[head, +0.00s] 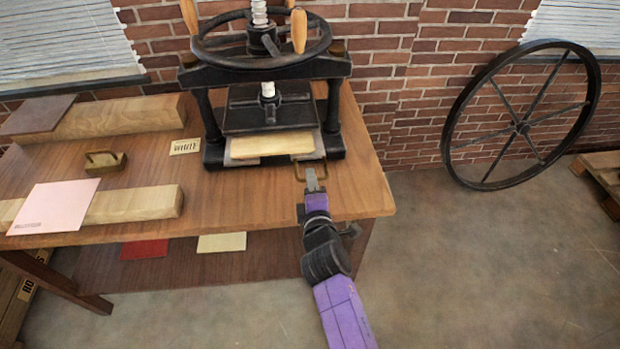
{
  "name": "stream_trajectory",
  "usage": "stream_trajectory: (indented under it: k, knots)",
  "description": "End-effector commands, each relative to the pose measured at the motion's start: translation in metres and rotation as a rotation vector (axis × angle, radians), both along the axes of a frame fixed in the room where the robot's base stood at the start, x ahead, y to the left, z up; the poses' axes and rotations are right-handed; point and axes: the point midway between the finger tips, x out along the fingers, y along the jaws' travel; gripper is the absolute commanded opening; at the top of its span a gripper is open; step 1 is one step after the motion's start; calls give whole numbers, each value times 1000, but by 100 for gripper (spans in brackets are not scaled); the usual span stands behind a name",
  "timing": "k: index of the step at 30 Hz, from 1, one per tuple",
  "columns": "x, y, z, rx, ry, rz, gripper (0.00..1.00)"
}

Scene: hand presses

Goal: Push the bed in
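The black press (333,108) stands at the back right of the wooden table, with a large handwheel on top. Its flat pressing plate (250,120) hangs above the bed (236,161), a greyish slab low between the posts. A cream block or stack (272,145) lies on the bed, its front edge showing. The bed's back part is hidden under the plate.
Two wooden beams lie on the table's left; a brown board (37,115) and a pink sheet (55,207) rest on them. A small brass-handled block (105,161) and a "WHITE" card (185,146) lie between. A large spoked wheel (522,128) leans on the brick wall.

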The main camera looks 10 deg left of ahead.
Motion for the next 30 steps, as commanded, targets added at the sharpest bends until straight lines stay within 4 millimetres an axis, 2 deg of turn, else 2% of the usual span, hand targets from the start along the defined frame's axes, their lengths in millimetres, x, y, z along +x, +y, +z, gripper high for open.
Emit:
stream_trajectory:
  k: [6, 16, 17, 21, 30]
  knots:
    - [17, 5, -4, -1, 0, 0, 32]
    - [19, 6, -4, 0, -1, 1, 32]
    - [19, 6, -4, 0, -1, 1, 28]
    - [19, 6, -5, -1, 0, 1, 0]
    - [19, 6, -5, -1, 0, 1, 0]
